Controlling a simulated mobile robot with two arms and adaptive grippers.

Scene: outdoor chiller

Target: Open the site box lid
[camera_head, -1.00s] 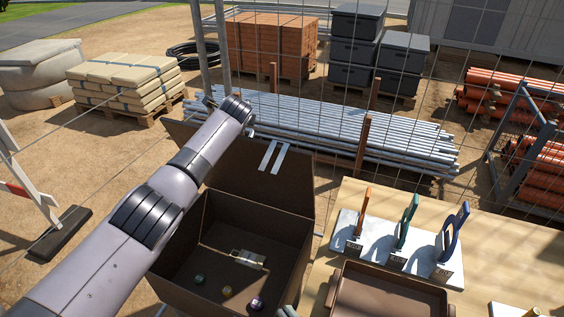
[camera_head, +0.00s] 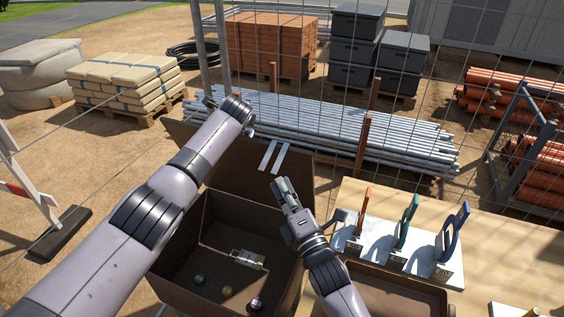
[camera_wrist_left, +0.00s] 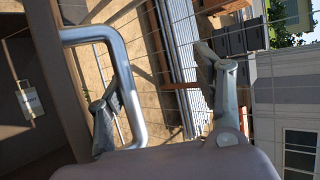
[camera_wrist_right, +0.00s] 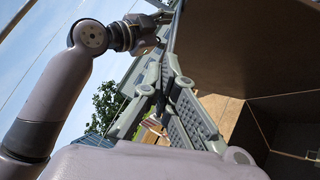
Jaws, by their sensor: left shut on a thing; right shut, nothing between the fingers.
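The brown site box (camera_head: 182,296) stands open at lower centre in the head view. Its lid (camera_head: 299,178) is raised steeply at the back, with two pale strips on its inner face. My left arm crosses in front of the lid and hides part of it. My left gripper (camera_wrist_left: 157,70) is shut on the lid's metal handle (camera_wrist_left: 126,82) in the left wrist view; the arm mostly hides it in the head view. My right gripper (camera_head: 283,188) is shut and empty over the box's right side, in front of the lid. It also shows in the right wrist view (camera_wrist_right: 166,72).
A tagged item (camera_head: 247,258) and small balls (camera_head: 227,291) lie inside the box. A wooden table (camera_head: 510,262) at right holds coloured tools on stands (camera_head: 400,235) and a brown tray (camera_head: 440,292). A wire fence and grey pipes (camera_head: 350,130) stand behind.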

